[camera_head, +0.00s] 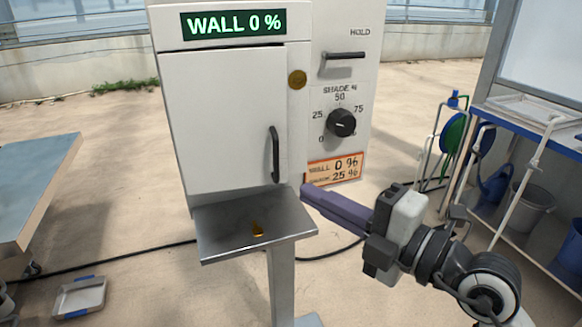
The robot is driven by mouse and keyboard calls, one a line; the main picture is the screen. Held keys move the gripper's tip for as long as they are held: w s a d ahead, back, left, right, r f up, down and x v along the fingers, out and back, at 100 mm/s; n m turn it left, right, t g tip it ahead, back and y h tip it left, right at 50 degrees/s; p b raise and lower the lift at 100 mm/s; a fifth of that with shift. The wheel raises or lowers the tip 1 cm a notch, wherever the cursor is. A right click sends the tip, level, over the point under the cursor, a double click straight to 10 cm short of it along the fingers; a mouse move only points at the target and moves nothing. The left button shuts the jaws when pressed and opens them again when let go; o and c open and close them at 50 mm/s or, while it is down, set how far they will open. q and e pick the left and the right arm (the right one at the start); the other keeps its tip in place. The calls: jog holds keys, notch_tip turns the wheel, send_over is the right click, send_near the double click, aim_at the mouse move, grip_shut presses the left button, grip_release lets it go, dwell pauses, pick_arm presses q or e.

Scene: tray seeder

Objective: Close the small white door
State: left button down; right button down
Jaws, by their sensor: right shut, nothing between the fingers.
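The small white door (222,120) fills the front of the white cabinet in the middle of the head view. It looks flush or nearly flush with the cabinet; whether it is latched I cannot tell. A dark vertical handle (275,154) is on its right side. My right gripper (306,192) is shut and empty, with its fingers pointing left, just below and right of the handle and near the right corner of the metal shelf. It does not hold the handle. My left gripper is not in view.
A grey metal shelf (222,245) juts out below the door, with a small brass piece (257,231) on it. A panel with a black knob (341,122) and lever (345,56) stands to the right. A blue rack (545,131) is at far right, a table (35,180) at far left.

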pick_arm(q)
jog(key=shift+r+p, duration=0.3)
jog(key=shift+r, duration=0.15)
pick_arm(e)
jog(key=w+a, duration=0.4)
jog(key=w, duration=0.4)
jog(key=shift+w+a, duration=0.15)
